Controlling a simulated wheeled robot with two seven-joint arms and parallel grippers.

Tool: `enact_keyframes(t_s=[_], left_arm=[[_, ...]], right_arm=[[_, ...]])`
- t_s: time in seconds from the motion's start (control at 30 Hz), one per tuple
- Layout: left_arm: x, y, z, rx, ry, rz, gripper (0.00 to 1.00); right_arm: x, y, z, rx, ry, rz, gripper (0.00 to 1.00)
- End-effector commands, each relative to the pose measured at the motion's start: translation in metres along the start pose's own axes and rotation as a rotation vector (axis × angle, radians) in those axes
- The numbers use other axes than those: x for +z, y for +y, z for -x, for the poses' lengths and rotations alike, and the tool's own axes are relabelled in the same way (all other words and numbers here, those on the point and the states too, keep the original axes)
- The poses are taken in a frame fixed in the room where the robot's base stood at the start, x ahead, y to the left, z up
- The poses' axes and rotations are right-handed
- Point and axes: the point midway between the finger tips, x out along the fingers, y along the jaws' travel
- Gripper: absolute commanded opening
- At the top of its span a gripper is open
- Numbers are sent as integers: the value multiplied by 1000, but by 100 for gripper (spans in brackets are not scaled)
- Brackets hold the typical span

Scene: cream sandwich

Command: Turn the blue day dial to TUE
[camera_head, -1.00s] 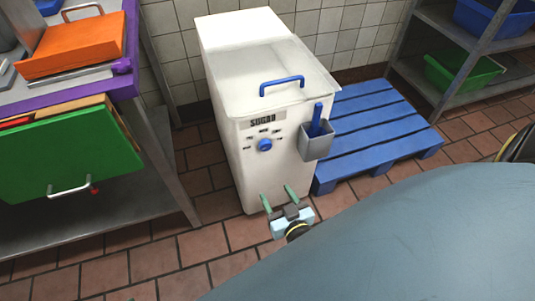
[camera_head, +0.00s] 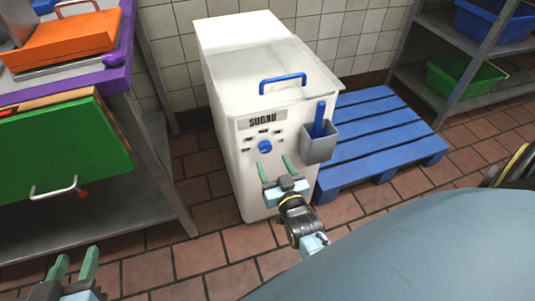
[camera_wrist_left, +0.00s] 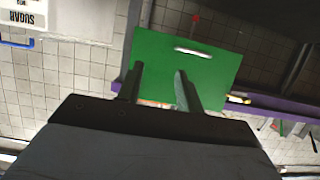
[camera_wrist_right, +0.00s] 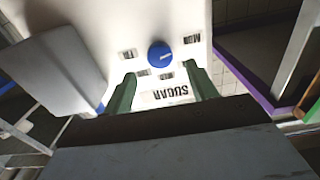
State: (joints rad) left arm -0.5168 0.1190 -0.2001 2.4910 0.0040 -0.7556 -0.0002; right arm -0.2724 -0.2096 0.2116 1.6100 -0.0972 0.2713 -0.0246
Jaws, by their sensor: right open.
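The blue day dial (camera_head: 265,147) is on the front of the white sugar bin (camera_head: 240,185), below the SUGAR label (camera_head: 262,121). Small day labels sit in an arc around it, too small to read. The dial also shows in the right wrist view (camera_wrist_right: 160,54), with a pale pointer mark. My right gripper (camera_head: 274,165) is open and empty, just below and in front of the dial, apart from it as far as I can tell. My left gripper (camera_head: 74,268) is open and empty at the lower left; its fingers also show in the left wrist view (camera_wrist_left: 158,88).
A grey holder (camera_head: 318,148) with a blue scoop hangs on the bin's right side. A blue pallet (camera_head: 380,130) lies behind it. A counter with a green drawer front (camera_head: 65,150) stands on the left. Tiled floor is clear between counter and bin.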

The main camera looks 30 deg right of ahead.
Motion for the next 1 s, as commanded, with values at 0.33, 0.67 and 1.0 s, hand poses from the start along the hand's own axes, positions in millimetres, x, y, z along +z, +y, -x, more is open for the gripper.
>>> enact_keyframes(t_s=[0.33,0.67,1.0], left_arm=[[-56,11,3,29,344,6,36],[-82,16,13,43,509,12,36],[-83,16,14,43,518,12,36]], right_arm=[[1,0,-39,-1,2,0,57],[0,0,-55,0,1,0,57],[0,0,-56,0,0,0,52]])
